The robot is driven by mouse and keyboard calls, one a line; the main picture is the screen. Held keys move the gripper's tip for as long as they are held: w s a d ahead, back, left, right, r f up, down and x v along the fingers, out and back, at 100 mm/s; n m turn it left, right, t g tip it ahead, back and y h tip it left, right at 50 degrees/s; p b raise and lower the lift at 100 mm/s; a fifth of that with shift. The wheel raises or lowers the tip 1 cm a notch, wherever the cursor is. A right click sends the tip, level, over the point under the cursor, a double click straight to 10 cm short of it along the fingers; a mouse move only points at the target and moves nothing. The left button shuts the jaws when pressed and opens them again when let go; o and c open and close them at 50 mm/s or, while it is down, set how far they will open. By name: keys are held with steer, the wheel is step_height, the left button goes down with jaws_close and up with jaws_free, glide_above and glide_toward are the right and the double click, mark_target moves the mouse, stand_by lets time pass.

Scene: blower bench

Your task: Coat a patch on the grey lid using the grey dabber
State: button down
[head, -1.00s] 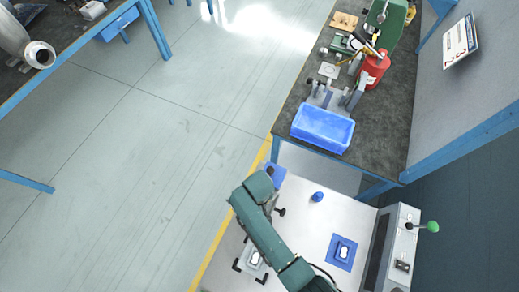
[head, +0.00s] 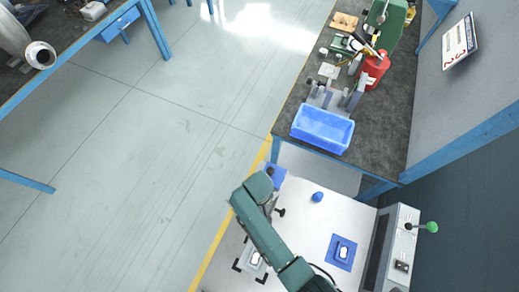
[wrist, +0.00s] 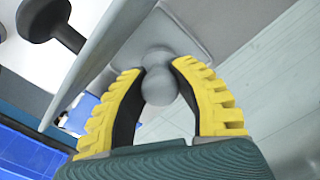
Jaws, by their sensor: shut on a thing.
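My gripper (wrist: 168,100), with yellow and black fingers, is shut on the grey dabber in the wrist view. The dabber's round grey knob (wrist: 157,88) sits between the fingertips. A flat grey plate with rounded corners (wrist: 193,45) lies just beyond the dabber; I cannot tell whether it is the grey lid, or whether the dabber touches it. In the head view my green arm hides the gripper and the dabber. A small pale piece (head: 256,258) lies among black corner marks beside the arm; I cannot tell if it is the lid.
A blue knob (head: 317,196) and a blue pad with a white-topped piece (head: 342,252) are on the white table. A black knob (head: 281,212) stands beside my arm. A control box with a green knob (head: 432,227) is at right. A blue bin (head: 322,128) sits on the dark bench.

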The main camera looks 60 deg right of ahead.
stand_by(0.3)
step_height(320, 180, up, 7)
steer(key=p, duration=0.7)
steer(key=shift+r+p, duration=0.1)
steer(key=shift+p, duration=0.2)
stand_by(0.5)
